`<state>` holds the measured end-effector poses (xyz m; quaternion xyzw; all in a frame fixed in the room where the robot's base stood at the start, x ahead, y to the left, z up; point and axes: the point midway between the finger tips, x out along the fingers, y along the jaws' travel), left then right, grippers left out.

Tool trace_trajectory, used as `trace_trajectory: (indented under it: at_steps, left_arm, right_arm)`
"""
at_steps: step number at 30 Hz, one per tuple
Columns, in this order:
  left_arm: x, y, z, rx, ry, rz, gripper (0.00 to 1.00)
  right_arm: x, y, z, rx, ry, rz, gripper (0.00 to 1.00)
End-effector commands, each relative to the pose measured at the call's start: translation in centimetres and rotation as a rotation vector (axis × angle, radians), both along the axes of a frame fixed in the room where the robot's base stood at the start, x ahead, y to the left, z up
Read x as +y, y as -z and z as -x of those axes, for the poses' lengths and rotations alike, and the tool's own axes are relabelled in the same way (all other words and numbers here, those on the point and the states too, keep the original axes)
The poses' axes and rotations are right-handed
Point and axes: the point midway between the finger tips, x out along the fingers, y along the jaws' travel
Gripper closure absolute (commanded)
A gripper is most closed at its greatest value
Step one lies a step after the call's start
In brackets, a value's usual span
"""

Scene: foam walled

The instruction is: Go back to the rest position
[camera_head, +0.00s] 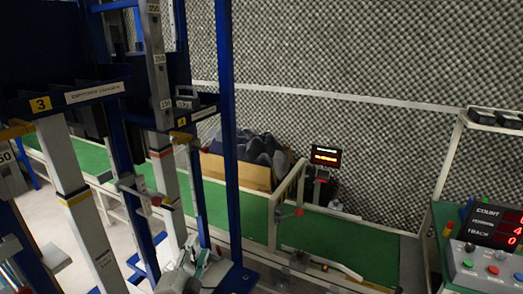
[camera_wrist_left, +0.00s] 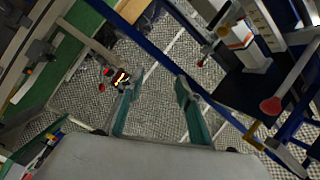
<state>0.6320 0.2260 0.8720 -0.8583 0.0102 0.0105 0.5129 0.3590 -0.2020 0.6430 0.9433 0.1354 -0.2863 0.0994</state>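My left gripper (camera_wrist_left: 155,84) shows in the left wrist view with its two teal fingers spread wide apart. Nothing is between them; beyond the gap I see patterned grey surface and blue frame parts. In the head view, a grey and teal shape low in the picture, beside the blue post, looks like my left gripper (camera_head: 203,262), partly hidden among the frame parts. My right gripper is not in view.
A blue and grey frame (camera_head: 228,130) with labelled posts stands at the left. A counter panel (camera_head: 492,225) stands right. Foam covers the wall.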

Motion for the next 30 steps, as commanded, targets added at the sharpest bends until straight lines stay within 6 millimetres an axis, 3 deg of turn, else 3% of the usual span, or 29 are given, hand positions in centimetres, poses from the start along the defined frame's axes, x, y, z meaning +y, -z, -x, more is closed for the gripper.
trace_trajectory:
  at_steps: [1,6,12,15,18,21,30]
  left_arm:
    - [0.0,2.9,2.0,0.056,0.009,0.056,0.65]
    - [-0.5,11.6,9.8,0.255,0.018,0.322,0.65]
    - [-1.5,19.1,19.9,0.481,-0.022,0.619,0.65]
    - [-2.0,21.2,23.7,0.563,-0.050,0.727,0.65]
    - [-2.3,22.4,26.1,0.613,-0.070,0.795,0.65]
    - [-2.5,22.8,27.3,0.636,-0.082,0.828,0.65]
    - [-2.5,22.9,27.4,0.640,-0.084,0.833,0.65]
  right_arm:
    - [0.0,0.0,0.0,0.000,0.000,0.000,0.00]
    - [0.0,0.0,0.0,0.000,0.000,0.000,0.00]
    - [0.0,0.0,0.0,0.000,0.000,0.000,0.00]
    - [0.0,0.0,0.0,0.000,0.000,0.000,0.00]
    - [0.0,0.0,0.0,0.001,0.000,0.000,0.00]
    - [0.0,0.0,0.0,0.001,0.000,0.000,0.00]
    - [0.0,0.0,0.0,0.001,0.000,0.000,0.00]
